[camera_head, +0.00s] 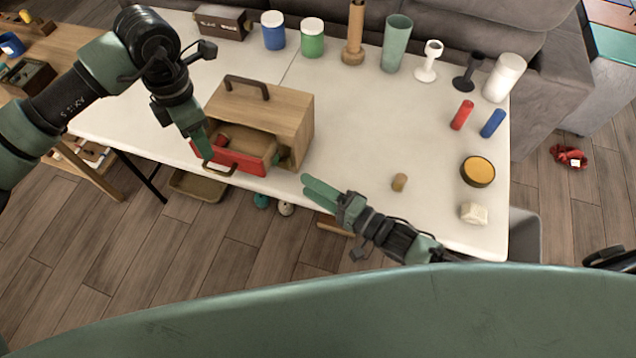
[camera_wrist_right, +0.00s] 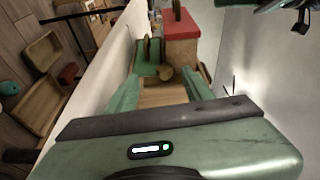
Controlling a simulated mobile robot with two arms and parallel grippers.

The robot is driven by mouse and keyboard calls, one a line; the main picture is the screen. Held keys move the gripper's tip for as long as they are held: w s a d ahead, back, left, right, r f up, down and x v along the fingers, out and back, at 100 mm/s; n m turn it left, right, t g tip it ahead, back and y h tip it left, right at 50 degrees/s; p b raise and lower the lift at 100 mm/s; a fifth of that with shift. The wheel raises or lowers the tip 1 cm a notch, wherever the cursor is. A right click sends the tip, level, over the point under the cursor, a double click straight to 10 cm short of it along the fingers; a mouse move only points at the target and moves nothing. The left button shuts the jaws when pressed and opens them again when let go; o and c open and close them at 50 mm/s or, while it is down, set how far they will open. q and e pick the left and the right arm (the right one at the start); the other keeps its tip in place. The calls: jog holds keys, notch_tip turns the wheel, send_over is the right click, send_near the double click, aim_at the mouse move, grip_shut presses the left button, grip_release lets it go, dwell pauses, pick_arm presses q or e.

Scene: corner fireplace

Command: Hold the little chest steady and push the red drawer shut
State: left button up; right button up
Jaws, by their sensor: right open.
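The little wooden chest (camera_head: 290,106), with a brown handle on top, stands at the table's front edge. Its red drawer (camera_head: 240,161) is pulled out, with a brown handle on its front.
The white table (camera_head: 350,130) holds a small cork-like piece (camera_head: 399,182), a yellow-topped round tin (camera_head: 478,172), a pale block (camera_head: 473,213) and red (camera_head: 462,115) and blue (camera_head: 493,123) cylinders. Jars, a vase and goblets line the back. The table's middle is clear.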

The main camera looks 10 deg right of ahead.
jog(key=shift+w+d+r+m, duration=0.2)
jog(key=shift+d+r+m, duration=0.1)
jog(key=shift+d, duration=0.15)
jog(key=shift+w, duration=0.2)
jog(key=x, duration=0.7)
jog(key=shift+w+a, duration=0.15)
jog(key=shift+a, duration=0.05)
jog(key=shift+f, duration=0.1)
grip_shut()
dwell(0.6)
